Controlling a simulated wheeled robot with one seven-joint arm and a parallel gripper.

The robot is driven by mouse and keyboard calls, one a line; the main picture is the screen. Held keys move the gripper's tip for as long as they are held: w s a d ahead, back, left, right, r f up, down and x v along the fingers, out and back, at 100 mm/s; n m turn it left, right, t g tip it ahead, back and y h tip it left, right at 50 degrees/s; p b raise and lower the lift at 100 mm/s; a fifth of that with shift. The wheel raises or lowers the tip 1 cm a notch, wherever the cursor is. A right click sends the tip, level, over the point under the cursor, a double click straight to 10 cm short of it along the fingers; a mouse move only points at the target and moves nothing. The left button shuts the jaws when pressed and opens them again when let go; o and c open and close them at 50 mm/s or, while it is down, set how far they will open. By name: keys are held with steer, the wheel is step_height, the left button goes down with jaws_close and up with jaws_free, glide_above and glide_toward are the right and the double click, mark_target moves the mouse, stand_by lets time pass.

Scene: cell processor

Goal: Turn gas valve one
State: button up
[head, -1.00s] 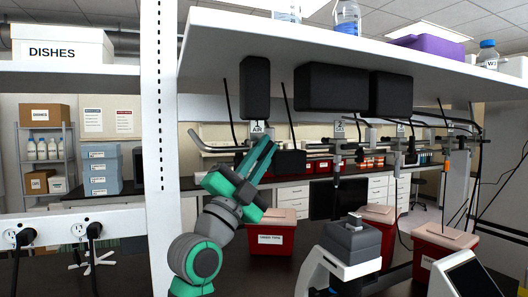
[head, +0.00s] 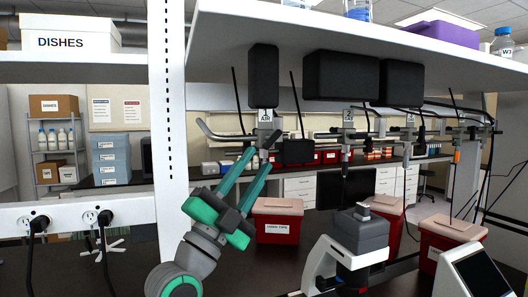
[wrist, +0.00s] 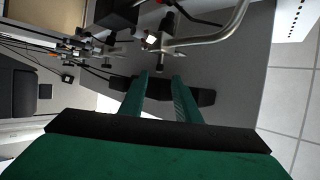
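Gas valve one is the fitting (head: 266,138) under the plate marked 1 AIR (head: 265,115), on the pipe below the shelf in the head view. A curved metal tube runs left from it. My gripper (head: 260,158) points up and right, its fingertips just below the valve in the picture. Its two green fingers are apart with nothing visible between them. In the wrist view, my gripper (wrist: 160,78) also shows a gap between its fingers, with a small metal fitting and the curved tube (wrist: 215,38) beyond the tips. I cannot tell whether the fingertips touch the valve.
The white shelf (head: 330,35) hangs above, with black boxes (head: 340,74) under it. More valves line the pipe to the right. A red bin (head: 277,222) and a microscope (head: 350,250) stand on the dark bench. A white post (head: 168,120) is left of my arm.

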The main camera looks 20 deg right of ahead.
steer(key=v, duration=0.2)
steer(key=shift+s+f, duration=0.2)
steer(key=shift+f, duration=0.1)
steer(key=shift+s, duration=0.1)
steer(key=shift+a, duration=0.1)
stand_by(0.8)
